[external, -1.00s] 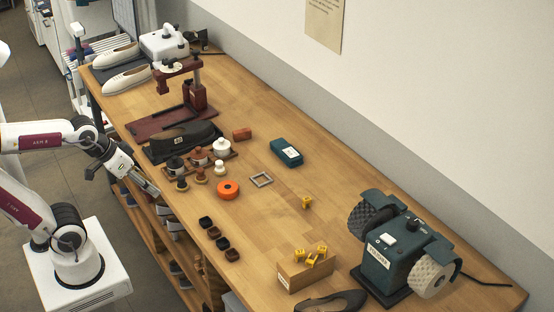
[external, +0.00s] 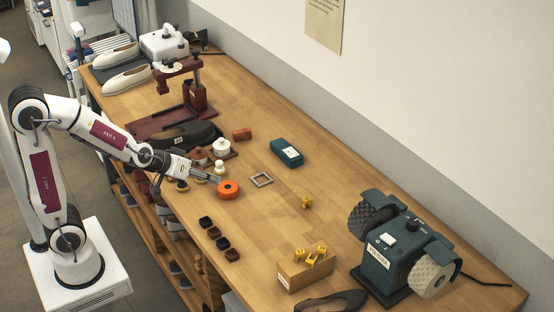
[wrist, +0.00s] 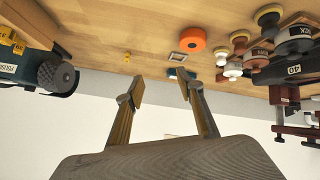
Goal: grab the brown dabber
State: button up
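The brown dabber (wrist: 240,37) stands on the bench in the wrist view, between a black dabber (wrist: 268,15) and a white dabber (wrist: 223,57). In the external view my arm mostly covers the brown one, while the white one (external: 219,167) shows behind my gripper. My gripper (external: 214,179) is above the bench beside the orange roll (external: 228,189). In the wrist view my gripper (wrist: 160,86) is open, with nothing between its fingers; the dabbers are off to the right of them.
Jars stand behind the dabbers, including a white-topped one (external: 222,147), near a dark shoe (external: 190,134). A grey square frame (external: 261,180) and a teal box (external: 287,152) lie farther right. The bench's middle right is mostly clear.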

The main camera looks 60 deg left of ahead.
jog(key=a+f+n+y, duration=0.1)
jog(key=a+f+y, duration=0.1)
jog(key=a+f, duration=0.1)
jog(key=w+a+f+n+y, duration=0.1)
jog(key=a+f+y, duration=0.2)
jog(key=a, duration=0.3)
jog(key=w+a+f+n+y, duration=0.1)
jog(key=a+f+n+y, duration=0.1)
jog(key=a+f+y, duration=0.1)
jog(key=shift+w+a+f, duration=0.25)
jog(key=shift+a+f, duration=0.45)
jog(key=shift+f, duration=0.25)
jog(key=shift+s+a+f+y, duration=0.15)
jog(key=shift+s+a+y, duration=0.15)
jog(key=shift+a+y, duration=0.35)
jog(key=shift+x, duration=1.2)
jog(key=shift+w+f, duration=0.1)
jog(key=shift+x, duration=2.4)
